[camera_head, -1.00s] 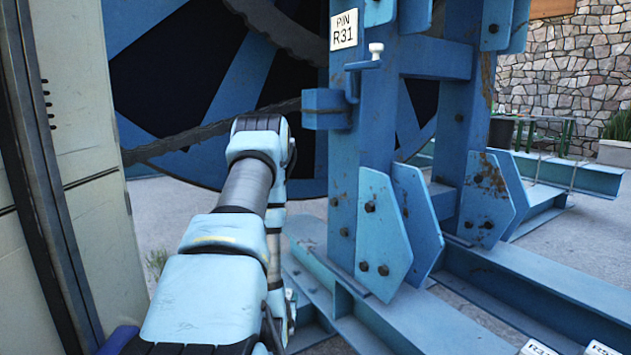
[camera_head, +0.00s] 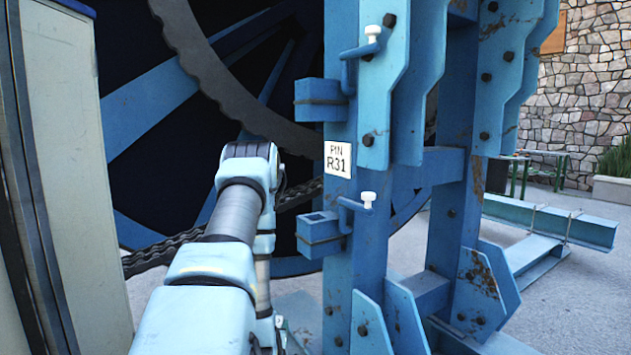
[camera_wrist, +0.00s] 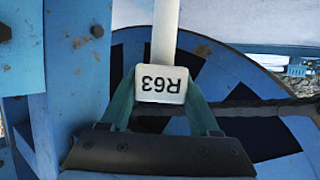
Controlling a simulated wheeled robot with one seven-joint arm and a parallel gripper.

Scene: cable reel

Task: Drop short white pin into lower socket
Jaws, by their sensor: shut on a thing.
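My gripper (camera_wrist: 160,88) is shut on a white pin (camera_wrist: 165,32) in the wrist view. The pin carries a white tag (camera_wrist: 161,84) reading R63, upside down in the picture. In the head view my gripper and the pin are hidden; only my arm shows, left of the blue post. The lower socket (camera_head: 318,234) is a blue square box with an open top, on the post's left side below the "PIN R31" plate (camera_head: 337,160). An upper blue box (camera_head: 319,99) sits above the plate; its top opening does not clearly show.
White-knobbed blue handles stand beside the upper (camera_head: 373,32) and lower (camera_head: 368,199) boxes. The large reel (camera_head: 150,100) with its toothed rim is behind my arm. A pale cabinet (camera_head: 68,170) stands close at left.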

